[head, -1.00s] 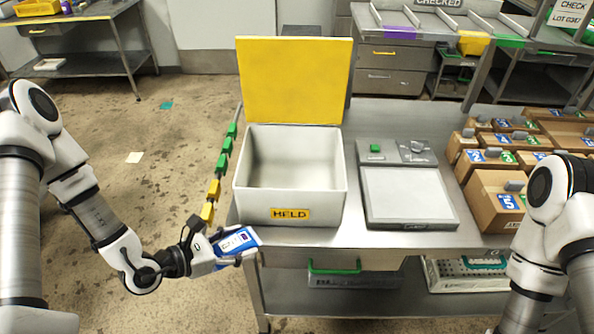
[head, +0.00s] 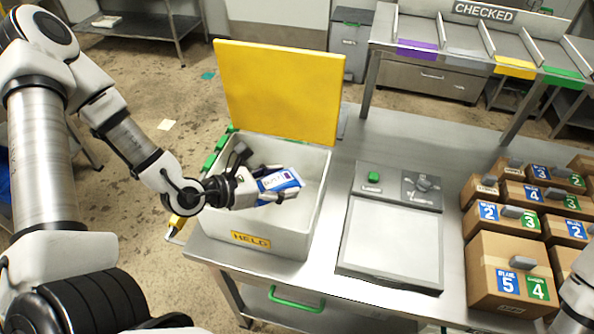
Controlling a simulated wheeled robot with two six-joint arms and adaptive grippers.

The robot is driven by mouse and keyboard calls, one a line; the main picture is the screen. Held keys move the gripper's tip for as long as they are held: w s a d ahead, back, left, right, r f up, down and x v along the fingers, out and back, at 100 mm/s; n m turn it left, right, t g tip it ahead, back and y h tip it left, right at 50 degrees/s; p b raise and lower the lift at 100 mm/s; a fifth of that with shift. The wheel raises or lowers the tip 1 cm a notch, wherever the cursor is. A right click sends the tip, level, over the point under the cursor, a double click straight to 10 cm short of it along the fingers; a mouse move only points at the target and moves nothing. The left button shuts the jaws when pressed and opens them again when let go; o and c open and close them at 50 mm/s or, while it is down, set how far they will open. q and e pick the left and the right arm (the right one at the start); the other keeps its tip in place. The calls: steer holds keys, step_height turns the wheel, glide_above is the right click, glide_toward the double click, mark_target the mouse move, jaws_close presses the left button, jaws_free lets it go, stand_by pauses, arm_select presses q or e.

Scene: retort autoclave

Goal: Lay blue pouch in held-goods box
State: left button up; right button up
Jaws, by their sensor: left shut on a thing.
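The held-goods box (head: 275,240) is a white bin labelled HELD on its front, with its yellow lid (head: 282,92) standing open at the back. My left gripper (head: 284,190) is shut on the blue pouch (head: 279,181), which is blue and white with a printed label. In the picture, gripper and pouch overlap the box's opening; how high they are above its floor I cannot tell. The gripper hides part of the pouch and of the box's left inside. My right gripper is out of view; only a part of my right arm shows at the right edge.
A grey flat-topped device (head: 390,240) with a green button stands right of the box. Several numbered cardboard cartons (head: 505,262) fill the table's right side. A rack marked CHECKED (head: 484,12) stands behind. The steel table (head: 400,142) is bare behind the device.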

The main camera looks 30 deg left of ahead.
arm_select(q)
steer(key=shift+w+a+f, duration=0.1)
steer(key=shift+w+a, duration=0.1)
steer(key=shift+w, duration=0.3)
steer(key=shift+w+a+f, duration=0.1)
steer(key=shift+w+a, duration=0.1)
steer(key=shift+w, duration=0.3)
steer(key=w+a+p, duration=0.1)
steer(key=w+p, duration=0.1)
steer(key=w, duration=0.9)
step_height(320, 180, down, 5)
steer(key=shift+s+f+p, duration=0.1)
steer(key=shift+p, duration=0.3)
steer(key=o, duration=1.2)
steer(key=shift+d, duration=0.1)
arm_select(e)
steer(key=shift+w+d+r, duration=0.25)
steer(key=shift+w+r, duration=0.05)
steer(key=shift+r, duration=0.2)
